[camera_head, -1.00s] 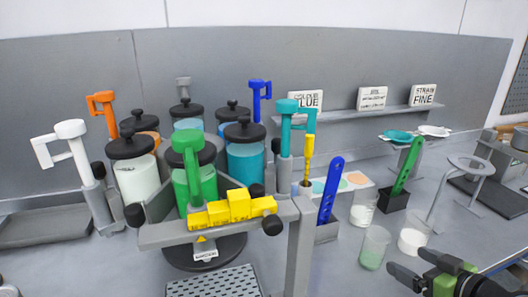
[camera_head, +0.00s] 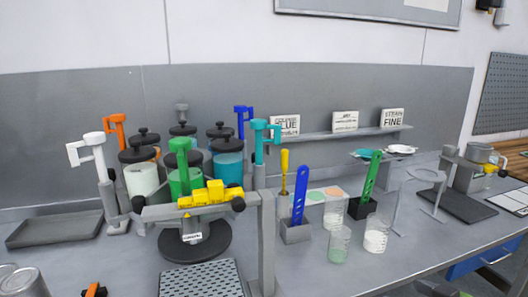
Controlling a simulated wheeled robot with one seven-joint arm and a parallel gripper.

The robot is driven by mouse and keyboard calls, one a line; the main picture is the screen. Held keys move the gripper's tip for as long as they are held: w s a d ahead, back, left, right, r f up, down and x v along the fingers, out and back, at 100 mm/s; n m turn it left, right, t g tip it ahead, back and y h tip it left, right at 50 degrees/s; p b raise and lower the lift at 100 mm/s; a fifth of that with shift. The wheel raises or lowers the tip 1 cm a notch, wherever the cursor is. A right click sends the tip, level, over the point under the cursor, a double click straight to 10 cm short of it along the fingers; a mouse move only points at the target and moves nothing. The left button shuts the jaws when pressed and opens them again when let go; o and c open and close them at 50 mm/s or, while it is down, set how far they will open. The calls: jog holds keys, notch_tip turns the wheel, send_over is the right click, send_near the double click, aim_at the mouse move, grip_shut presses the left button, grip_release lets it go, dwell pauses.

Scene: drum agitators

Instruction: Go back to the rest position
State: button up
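Dark parts of my gripper (camera_head: 432,288) show at the bottom edge, right of centre, in the head view. Most of it is cut off by the frame, so I cannot see its fingers clearly or whether it holds anything. It appears low in front of the bench, apart from the beakers. The drum agitator stand (camera_head: 205,250) stands left of centre, with several black-lidded jars and coloured dispenser handles around it. A yellow block piece (camera_head: 205,194) lies across the stand's front bar.
A beaker with pale green contents (camera_head: 339,243) and one with white contents (camera_head: 376,233) stand near the right front. Blue (camera_head: 300,195) and green (camera_head: 370,176) paddles stand in holders. A grey tray (camera_head: 50,229) lies left. A perforated plate (camera_head: 200,281) lies front centre.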

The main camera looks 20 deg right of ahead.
jog(key=w+a+r+n+g+y+p, duration=0.1)
jog(key=a+r+g+p, duration=0.15)
jog(key=a, duration=0.65)
jog(key=w+a+r+n+g+p, duration=0.15)
jog(key=a+g, duration=0.25)
jog(key=a, duration=0.6)
jog(key=s+a+r+m+h+p, duration=0.1)
jog(key=s+a+r+m+p, duration=0.1)
jog(key=s, duration=0.3)
jog(key=s+a+r+m+h+p, duration=0.1)
jog(key=s+a+r+m+p, duration=0.1)
jog(key=s+a+r, duration=0.2)
jog(key=shift+s+a+r+g+h, duration=0.3)
jog(key=shift+s+a+g+h, duration=0.15)
jog(key=shift+s, duration=0.8)
